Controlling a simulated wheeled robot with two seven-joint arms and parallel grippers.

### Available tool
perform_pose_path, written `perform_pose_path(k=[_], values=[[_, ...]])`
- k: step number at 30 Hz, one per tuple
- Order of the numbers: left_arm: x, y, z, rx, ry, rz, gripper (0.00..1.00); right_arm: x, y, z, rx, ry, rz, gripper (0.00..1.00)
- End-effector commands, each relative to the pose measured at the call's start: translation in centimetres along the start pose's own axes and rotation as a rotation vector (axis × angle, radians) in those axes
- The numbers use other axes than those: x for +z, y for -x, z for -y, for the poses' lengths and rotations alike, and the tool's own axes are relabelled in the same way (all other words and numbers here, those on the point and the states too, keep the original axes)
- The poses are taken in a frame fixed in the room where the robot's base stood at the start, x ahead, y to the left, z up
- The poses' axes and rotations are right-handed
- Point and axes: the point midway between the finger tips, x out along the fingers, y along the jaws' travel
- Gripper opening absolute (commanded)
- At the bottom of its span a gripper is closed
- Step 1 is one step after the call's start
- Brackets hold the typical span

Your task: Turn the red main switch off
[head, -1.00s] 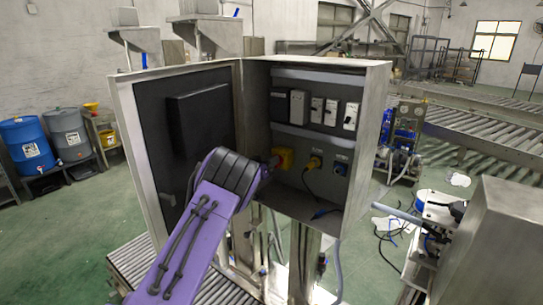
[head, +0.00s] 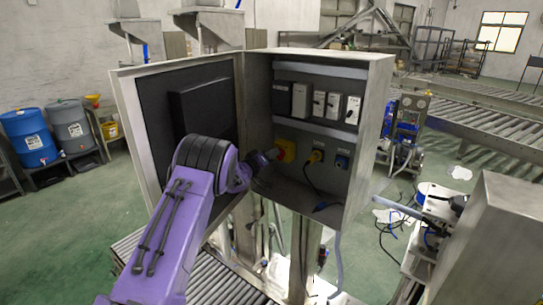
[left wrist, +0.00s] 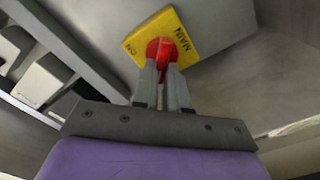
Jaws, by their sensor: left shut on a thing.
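The red main switch (left wrist: 162,52) is a red knob on a yellow plate (left wrist: 190,38) marked MAIN and ON. In the head view the yellow plate (head: 286,150) sits low on the left of the open cabinet's back panel. My left gripper (left wrist: 162,72) is shut on the red knob, one finger on each side of its grip. In the head view my purple left arm reaches to the plate from the left and hides the fingertips. The knob's pointer direction is hard to read. My right gripper is in neither view.
The grey cabinet (head: 384,90) has its door (head: 130,130) open to the left. Breakers (head: 318,104) line the panel above, and a yellow plug (head: 317,156) with a cable and a blue socket (head: 342,162) lie right of the switch. A metal box (head: 495,240) stands front right.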

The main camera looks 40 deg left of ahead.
Motion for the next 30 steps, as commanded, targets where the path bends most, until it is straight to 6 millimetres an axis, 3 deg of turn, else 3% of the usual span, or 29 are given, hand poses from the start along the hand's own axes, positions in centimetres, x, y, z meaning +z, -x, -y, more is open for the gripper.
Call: perform_pose_path(k=[9,10,12,23,27,30], values=[[0.2,0.1,0.2,-0.003,0.004,0.004,0.0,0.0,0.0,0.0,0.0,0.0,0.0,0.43],[0.2,0.1,0.2,-0.003,0.004,0.004,0.16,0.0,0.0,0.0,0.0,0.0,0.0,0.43],[0.2,0.1,0.2,-0.003,0.004,0.004,0.38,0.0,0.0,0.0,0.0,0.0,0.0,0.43],[-0.3,0.0,-0.3,0.0,0.002,0.0,0.38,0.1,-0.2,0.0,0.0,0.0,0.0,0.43],[-2.1,0.0,-2.2,0.001,0.001,-0.001,0.38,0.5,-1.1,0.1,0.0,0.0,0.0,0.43],[-2.6,1.6,-4.4,0.003,0.004,-0.001,0.38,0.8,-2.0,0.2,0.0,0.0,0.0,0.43]])
